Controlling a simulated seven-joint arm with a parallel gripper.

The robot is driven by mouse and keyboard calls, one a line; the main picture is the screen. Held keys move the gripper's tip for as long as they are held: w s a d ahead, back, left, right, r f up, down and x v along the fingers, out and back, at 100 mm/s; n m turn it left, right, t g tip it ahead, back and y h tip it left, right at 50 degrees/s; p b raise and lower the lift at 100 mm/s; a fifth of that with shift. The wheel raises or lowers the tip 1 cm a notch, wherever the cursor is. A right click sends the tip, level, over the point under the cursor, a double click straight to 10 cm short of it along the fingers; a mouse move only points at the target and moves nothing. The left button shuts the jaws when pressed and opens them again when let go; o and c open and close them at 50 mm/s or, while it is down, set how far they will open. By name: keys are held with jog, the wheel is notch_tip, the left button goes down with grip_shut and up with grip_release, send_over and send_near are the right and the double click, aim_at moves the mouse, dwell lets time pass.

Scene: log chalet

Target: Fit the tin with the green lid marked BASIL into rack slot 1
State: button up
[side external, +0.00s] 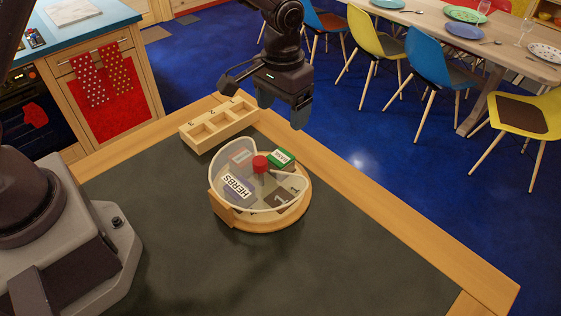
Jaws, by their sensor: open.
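The tin with the green lid (281,158) sits on a round wooden turntable (262,224), in the back gap of its clear cover; its white label is too small to read surely. The cover (238,206) has a red knob (260,163) and a HERBS label, and spans the turntable's left, front and right. The wooden rack (217,133) lies behind and left of the turntable, with numbered slots that look empty; the numerals are small. My gripper (283,108) is open and empty, pointing down above and behind the turntable, right of the rack in the picture, apart from both.
Under the cover are a reddish-lidded tin (241,157) and darker shapes, partly hidden. The dark tabletop (350,250) has a raised-looking wooden border (400,213). Its front and right are clear. Chairs and a dining table stand well beyond.

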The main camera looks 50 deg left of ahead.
aim_at(283, 155)
notch_tip(283, 155, down, 12)
jog(key=shift+w+f, duration=0.1)
jog(key=c, duration=1)
